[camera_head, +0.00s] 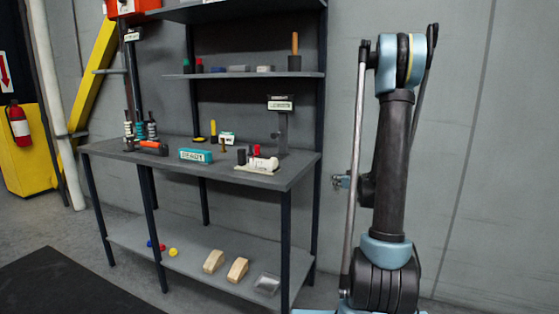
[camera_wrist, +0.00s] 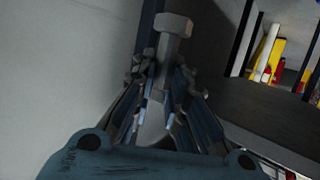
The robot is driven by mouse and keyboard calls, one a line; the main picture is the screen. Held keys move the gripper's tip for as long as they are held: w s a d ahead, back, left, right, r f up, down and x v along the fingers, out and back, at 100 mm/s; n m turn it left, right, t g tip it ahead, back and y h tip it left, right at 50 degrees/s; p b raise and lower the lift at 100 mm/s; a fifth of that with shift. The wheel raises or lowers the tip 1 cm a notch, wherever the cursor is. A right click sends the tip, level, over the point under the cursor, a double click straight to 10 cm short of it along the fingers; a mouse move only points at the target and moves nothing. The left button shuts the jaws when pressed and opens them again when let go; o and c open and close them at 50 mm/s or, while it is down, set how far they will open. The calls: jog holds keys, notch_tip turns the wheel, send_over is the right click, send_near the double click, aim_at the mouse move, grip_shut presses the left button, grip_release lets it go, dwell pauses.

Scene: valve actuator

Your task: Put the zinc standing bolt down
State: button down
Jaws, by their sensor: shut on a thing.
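In the wrist view my gripper (camera_wrist: 163,75) is shut on the zinc standing bolt (camera_wrist: 174,27). The bolt is grey with a wide head that sticks out beyond the fingertips. The bolt is apart from any surface that I can make out. In the head view my arm stands upright to the right of the workbench (camera_head: 215,166). My gripper is mostly hidden behind the arm there, and I cannot make out the bolt clearly.
The bench top holds a teal labelled box (camera_head: 195,156), a white device on a pale base (camera_head: 262,164) and several small tools. A lower shelf (camera_head: 200,281) holds wooden blocks (camera_head: 237,269) and a clear tray (camera_head: 267,285). The bench's front edge has some bare room. A grey wall is behind.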

jog(key=s+a+r+n+g+y, duration=0.2)
jog(key=s+r, duration=0.5)
jog(key=s+a+r+n+g+y, duration=0.1)
jog(key=s+a+r+n+y, duration=0.1)
jog(key=s+r, duration=0.55)
send_over(278, 156)
jog(key=shift+s+r, duration=0.15)
jog(key=shift+s, duration=0.05)
jog(key=shift+d, duration=0.1)
dwell(0.3)
jog(key=c, duration=1.9)
grip_release()
jog(key=shift+s, duration=0.1)
jog(key=v, duration=1.2)
jog(key=shift+d, duration=0.15)
